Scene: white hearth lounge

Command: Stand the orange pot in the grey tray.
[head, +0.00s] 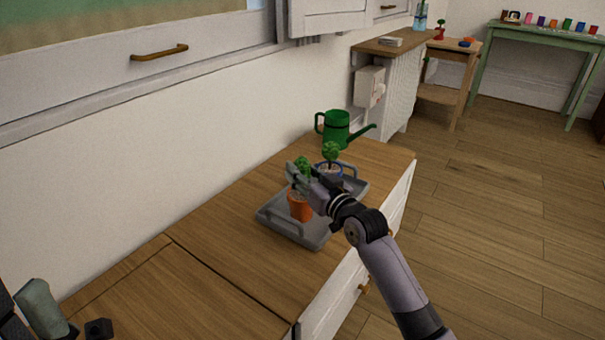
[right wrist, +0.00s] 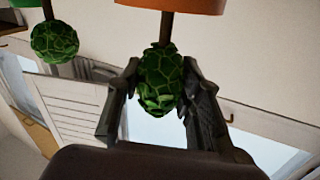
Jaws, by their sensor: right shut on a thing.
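The orange pot (head: 300,208), with a small green plant, is upright over the near part of the grey tray (head: 310,238) in the head view. I cannot tell whether its base touches the tray floor. My right gripper (head: 297,180) is shut on the orange pot's plant side, near the top. In the right wrist view, the orange pot (right wrist: 180,4) shows upside down at the top edge, its plant between the fingers (right wrist: 160,100). Dark and grey parts of my left arm show at the head view's bottom left; its jaw state is unclear.
A blue-rimmed pot with a green plant (head: 331,152) stands at the tray's far end, close beyond my right gripper. A green watering can (head: 336,130) stands behind the tray. The wooden cabinet top (head: 215,230) is clear on the left; the wall runs behind it.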

